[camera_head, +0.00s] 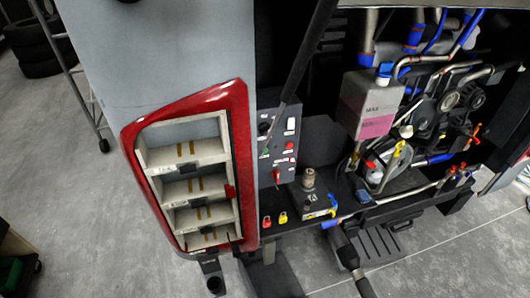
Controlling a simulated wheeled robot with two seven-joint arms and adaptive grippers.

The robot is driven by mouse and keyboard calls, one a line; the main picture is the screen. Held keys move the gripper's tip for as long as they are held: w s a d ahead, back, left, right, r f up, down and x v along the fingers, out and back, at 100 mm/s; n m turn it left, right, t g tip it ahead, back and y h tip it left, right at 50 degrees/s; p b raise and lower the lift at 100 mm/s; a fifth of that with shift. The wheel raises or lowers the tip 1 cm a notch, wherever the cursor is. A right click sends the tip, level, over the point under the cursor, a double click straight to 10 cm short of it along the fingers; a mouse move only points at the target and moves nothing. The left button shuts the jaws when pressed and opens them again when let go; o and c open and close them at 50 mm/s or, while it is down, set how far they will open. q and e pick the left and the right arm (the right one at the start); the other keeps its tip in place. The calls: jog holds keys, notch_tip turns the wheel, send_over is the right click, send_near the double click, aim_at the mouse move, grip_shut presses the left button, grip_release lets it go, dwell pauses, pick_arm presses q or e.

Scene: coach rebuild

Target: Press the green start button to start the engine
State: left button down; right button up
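A dark control panel (279,148) stands upright in the engine bay, just right of the red-framed housing. A small green spot, which looks like the green start button (265,153), is low on the panel's left side. It is too small to tell whether it is pressed. A red button (290,146) is to its right, and a red switch (277,176) is below. A white switch (291,124) and a black knob (263,128) are higher on the panel. I cannot make out either gripper in this view.
A dark strut (311,47) slants down close to the panel. A red-framed housing (242,165) with open shelves stands left. Red (267,222) and yellow (283,217) padlock-like pieces lie below the panel. A coolant tank (367,104) and hoses fill the right. Grey floor (60,180) is open left.

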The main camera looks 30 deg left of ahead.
grip_shut()
dwell(1.2)
